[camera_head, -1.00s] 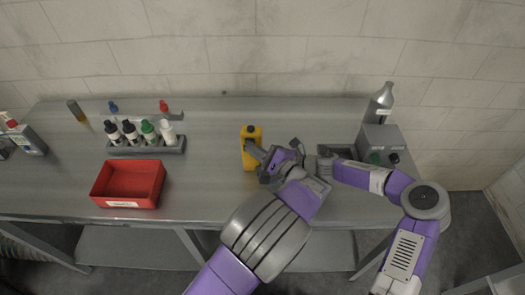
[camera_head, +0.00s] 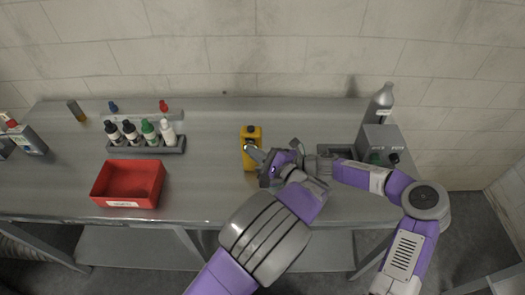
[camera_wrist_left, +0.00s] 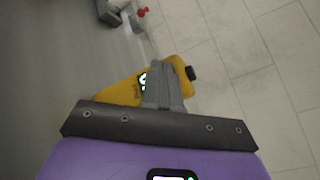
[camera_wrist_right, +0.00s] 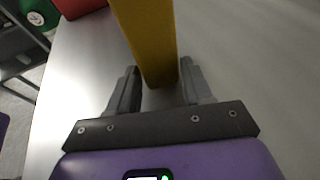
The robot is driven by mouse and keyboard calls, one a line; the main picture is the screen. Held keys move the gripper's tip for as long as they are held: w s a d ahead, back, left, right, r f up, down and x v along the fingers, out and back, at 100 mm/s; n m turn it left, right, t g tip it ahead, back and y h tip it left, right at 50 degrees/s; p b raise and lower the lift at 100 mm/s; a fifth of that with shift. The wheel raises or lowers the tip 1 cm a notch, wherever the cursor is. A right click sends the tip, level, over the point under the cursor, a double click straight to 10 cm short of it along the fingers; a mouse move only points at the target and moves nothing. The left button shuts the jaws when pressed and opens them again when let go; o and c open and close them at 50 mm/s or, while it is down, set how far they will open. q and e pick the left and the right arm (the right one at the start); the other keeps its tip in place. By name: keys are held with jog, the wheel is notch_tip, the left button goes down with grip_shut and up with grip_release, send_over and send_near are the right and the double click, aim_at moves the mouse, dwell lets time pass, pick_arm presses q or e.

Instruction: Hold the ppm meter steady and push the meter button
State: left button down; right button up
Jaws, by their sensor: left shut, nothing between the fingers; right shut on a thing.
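The ppm meter (camera_head: 251,160) is a yellow upright block with a black top, in the middle of the table in the head view. My left gripper (camera_head: 254,151) is shut and empty, its fingertips at the meter's front face. In the left wrist view the shut fingers (camera_wrist_left: 165,75) overlap the meter (camera_wrist_left: 124,92) and partly cover its lit display (camera_wrist_left: 142,82). The button is hidden, and I cannot tell whether the fingers touch it. My right gripper (camera_wrist_right: 162,75) is shut on the meter (camera_wrist_right: 148,40), fingers on both sides; in the head view it is mostly hidden.
A red bin (camera_head: 128,184) and a rack (camera_head: 146,146) of several dropper bottles stand to the left. A grey box (camera_head: 380,140) with a silver bottle (camera_head: 381,101) stands at the right. Table between rack and meter is clear.

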pick_arm(q)
jog(key=shift+s, duration=0.1)
jog(key=s, duration=0.5)
jog(key=shift+s, duration=0.4)
pick_arm(e)
jog(key=o, duration=0.9)
jog(key=shift+c, duration=0.2)
